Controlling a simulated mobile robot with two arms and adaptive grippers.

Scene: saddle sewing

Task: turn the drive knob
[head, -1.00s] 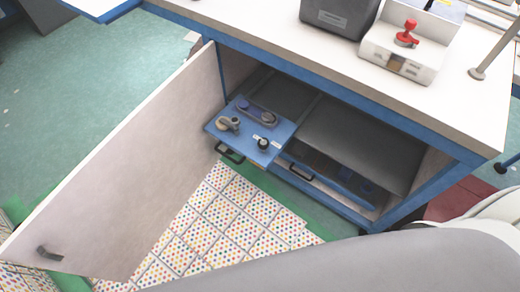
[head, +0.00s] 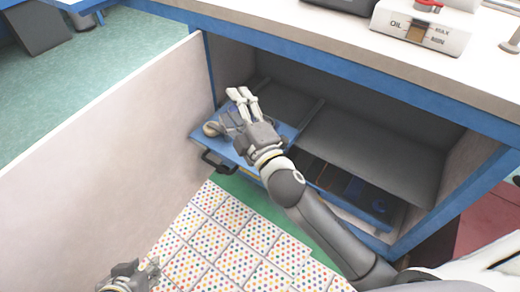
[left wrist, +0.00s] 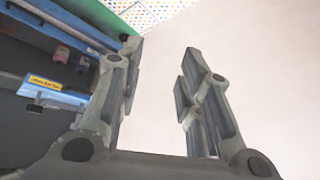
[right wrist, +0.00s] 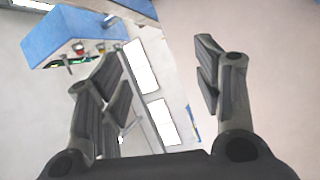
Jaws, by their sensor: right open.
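In the head view, the blue panel (head: 228,150) stands out from the open cabinet. A rounded grey-brown fitting (head: 212,129) shows at its left side. The panel's dark round knob is hidden behind my right gripper; I cannot tell which fitting is the drive knob. My right gripper (head: 238,92) is over the panel, its fingers pointing away from me; I cannot tell whether it touches anything. Its fingers are apart and empty in the right wrist view (right wrist: 158,52). My left gripper (head: 146,265) is low at the bottom left, open and empty in the left wrist view (left wrist: 160,48).
The open cabinet door (head: 100,130) stands to the left. A black handle (head: 217,164) hangs on the panel's front. A grey shelf (head: 370,140) fills the cabinet's right part. The worktop (head: 330,40) overhangs it. A white box (head: 420,30) stands on top. Dotted tiles (head: 225,235) cover the floor.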

